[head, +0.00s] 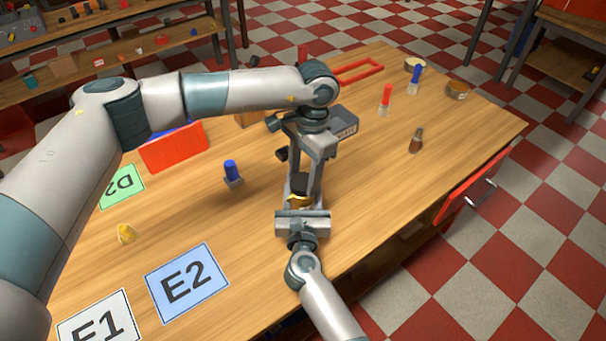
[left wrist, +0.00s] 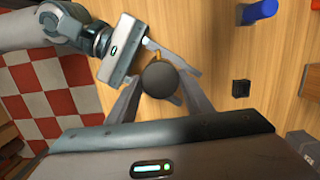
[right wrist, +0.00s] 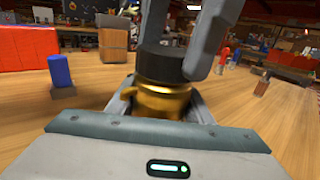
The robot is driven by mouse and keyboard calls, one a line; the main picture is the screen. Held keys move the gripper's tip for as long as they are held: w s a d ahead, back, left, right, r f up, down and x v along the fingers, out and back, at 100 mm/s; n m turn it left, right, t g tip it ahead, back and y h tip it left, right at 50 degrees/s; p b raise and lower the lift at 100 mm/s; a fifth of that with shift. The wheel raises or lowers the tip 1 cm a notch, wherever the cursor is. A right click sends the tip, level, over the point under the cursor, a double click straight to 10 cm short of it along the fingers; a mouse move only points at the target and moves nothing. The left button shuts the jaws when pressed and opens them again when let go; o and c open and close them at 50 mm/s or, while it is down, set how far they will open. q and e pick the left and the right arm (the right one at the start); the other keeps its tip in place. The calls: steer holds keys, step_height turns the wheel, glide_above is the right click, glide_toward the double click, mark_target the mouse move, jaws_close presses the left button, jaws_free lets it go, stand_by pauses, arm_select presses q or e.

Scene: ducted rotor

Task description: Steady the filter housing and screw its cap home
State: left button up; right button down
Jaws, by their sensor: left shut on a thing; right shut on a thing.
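The filter housing (right wrist: 163,100) is a brass-coloured cylinder standing upright near the table's front edge; it also shows in the head view (head: 298,202). The black round cap (right wrist: 160,65) sits on top of it, and the left wrist view shows the cap (left wrist: 160,79) from above. My left gripper (head: 301,179) points down from above, shut on the cap. My right gripper (head: 299,200) reaches in low from the front, shut on the housing. The fingers partly hide both parts, and I cannot tell how far down the cap is threaded.
A blue-topped piece (head: 233,170) and a red bin (head: 172,152) stand to the left. A grey tray (head: 345,122) is behind my left gripper. A brown bottle (head: 416,140) and a red bottle (head: 385,98) stand to the right. The blue E2 mat (head: 187,282) lies front left.

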arm_select(q)
steer(key=shift+m, duration=1.1)
steer(key=o, duration=1)
steer(key=shift+o, duration=0.2)
steer(key=shift+r, duration=0.1)
steer(key=shift+r, duration=2.15)
steer(key=shift+c, duration=0.4)
